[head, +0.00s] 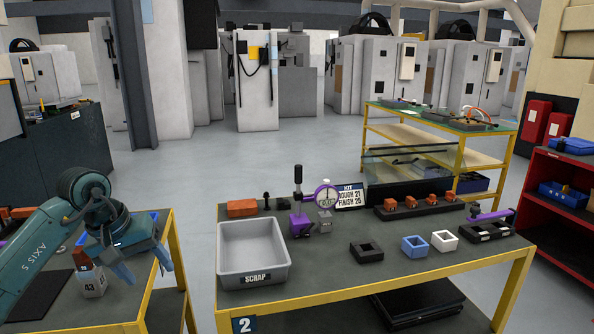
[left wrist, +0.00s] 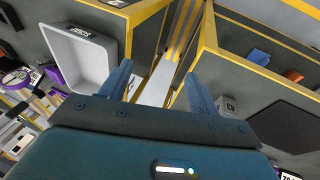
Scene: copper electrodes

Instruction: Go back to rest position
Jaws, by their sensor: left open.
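My left gripper (head: 145,268) hangs over the left table in the head view, fingers pointing down and apart. In the left wrist view its two fingers (left wrist: 160,85) stand apart with nothing between them. Below and left of it in the head view, a copper block (head: 82,260) sits at a light grey holder (head: 93,284) marked 43; the gripper is apart from it. Several copper electrodes (head: 410,202) stand in a dark rack on the front table. My right gripper is in neither view.
A grey scrap bin (head: 228,284) stands on the front table (head: 330,268), with a dial gauge (head: 326,194) and small square holders (head: 415,246) to its right. It also shows in the left wrist view (left wrist: 92,65). A gap of floor separates the tables. A red shelf (head: 553,243) stands at right.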

